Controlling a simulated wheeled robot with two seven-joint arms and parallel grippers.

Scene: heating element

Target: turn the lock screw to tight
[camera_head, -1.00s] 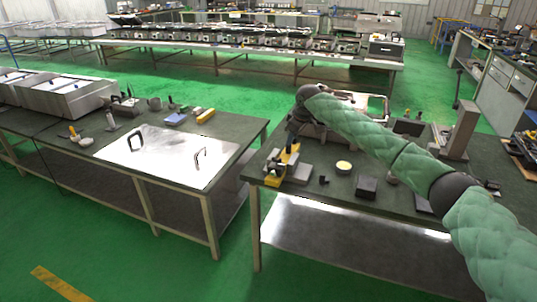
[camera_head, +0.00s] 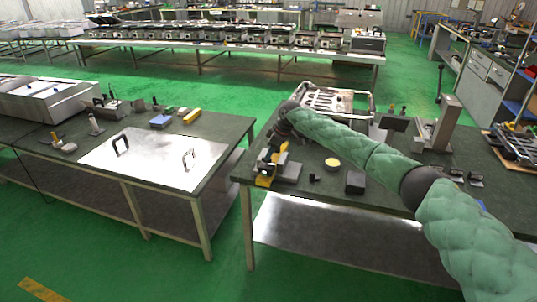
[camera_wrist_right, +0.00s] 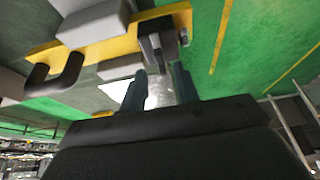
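The clamp-like fixture (camera_head: 265,180) with a yellow base and grey blocks stands at the left front corner of the right-hand table. In the right wrist view its yellow plate (camera_wrist_right: 110,45) carries a black block with a small bolt at its end. My right gripper (camera_head: 277,150) points down at the fixture, partly hidden behind its own wrist. In the right wrist view its two fingers (camera_wrist_right: 158,88) are apart, just below the black block. A grey metallic surface shows between them; I cannot tell whether it is the lock screw or whether they touch it. My left gripper is not in view.
A yellow-topped round tin (camera_head: 332,162) and a dark box (camera_head: 355,183) stand right of the fixture. A metal-framed case (camera_head: 335,100) lies behind my arm. A gap of green floor separates the left table (camera_head: 225,132), with its shiny plate, from this table.

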